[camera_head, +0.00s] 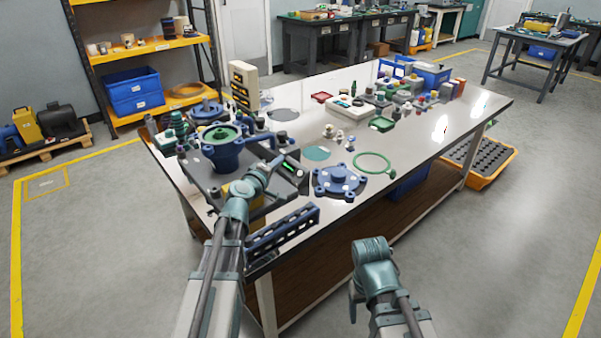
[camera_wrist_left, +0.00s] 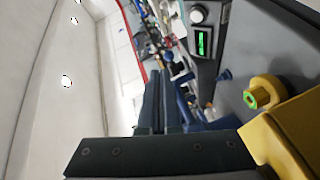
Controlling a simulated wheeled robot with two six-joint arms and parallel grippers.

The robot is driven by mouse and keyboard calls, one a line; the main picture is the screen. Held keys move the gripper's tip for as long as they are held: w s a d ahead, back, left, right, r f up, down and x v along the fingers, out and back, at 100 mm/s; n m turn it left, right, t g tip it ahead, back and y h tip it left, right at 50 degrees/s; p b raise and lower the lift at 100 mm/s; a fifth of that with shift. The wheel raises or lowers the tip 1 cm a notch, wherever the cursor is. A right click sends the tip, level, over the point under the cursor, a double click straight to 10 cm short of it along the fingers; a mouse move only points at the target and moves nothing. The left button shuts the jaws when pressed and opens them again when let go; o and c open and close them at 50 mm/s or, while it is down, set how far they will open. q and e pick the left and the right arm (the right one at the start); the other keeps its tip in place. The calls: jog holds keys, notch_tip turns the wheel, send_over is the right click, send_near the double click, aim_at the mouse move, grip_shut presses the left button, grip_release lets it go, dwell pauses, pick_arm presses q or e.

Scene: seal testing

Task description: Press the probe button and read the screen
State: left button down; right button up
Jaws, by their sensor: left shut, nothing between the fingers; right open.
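A dark test unit with a small lit green screen (camera_head: 289,166) sits at the front of the bench. The screen also shows in the left wrist view (camera_wrist_left: 202,43), too small to read. Beside it is a round white knob or button (camera_wrist_left: 198,15); I cannot tell if it is the probe button. My left gripper (camera_head: 277,163) is shut and empty, close to the unit in the head view. Its dark fingers (camera_wrist_left: 160,104) lie together in the wrist view, apart from the screen. My right gripper (camera_head: 354,302) is open, low in front of the bench, its fingers partly hidden.
A blue pump-like body (camera_head: 222,150) stands on the left of the bench (camera_head: 420,155). A blue flange (camera_head: 338,180) and green ring (camera_head: 373,162) lie to the right. A dark slotted rail (camera_head: 283,232) lines the front edge. A yellow part (camera_wrist_left: 288,130) is near my left wrist.

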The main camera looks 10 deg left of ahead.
aim_at(300, 173)
pick_arm(q)
jog(key=shift+w, duration=0.1)
jog(key=w+d+f+b, duration=0.1)
jog(key=f+b, duration=0.1)
jog(key=w+d+f+b, duration=0.1)
jog(key=f+b, duration=0.1)
jog(key=w+d+f+b, duration=0.1)
jog(key=w+f+b, duration=0.1)
jog(key=shift+d+f, duration=0.1)
jog(key=shift+d, duration=0.05)
jog(key=shift+w+d+f+b, duration=0.2)
jog(key=shift+w+b, duration=0.05)
jog(key=shift+b, duration=0.05)
jog(key=shift+w+f, duration=0.1)
dwell(1.9)
jog(key=shift+w+d+f+b, duration=0.1)
jog(key=shift+d+f+b, duration=0.05)
jog(key=shift+b, duration=0.15)
jog(key=shift+w+d+f+b, duration=0.25)
jog(key=shift+f+b, duration=0.1)
jog(key=shift+b, duration=0.1)
dwell(1.1)
jog(key=shift+s+a+r+p, duration=0.3)
jog(key=shift+a+r+p, duration=0.15)
jog(key=shift+p, duration=0.1)
jog(key=shift+s+a, duration=0.1)
jog(key=shift+a, duration=0.05)
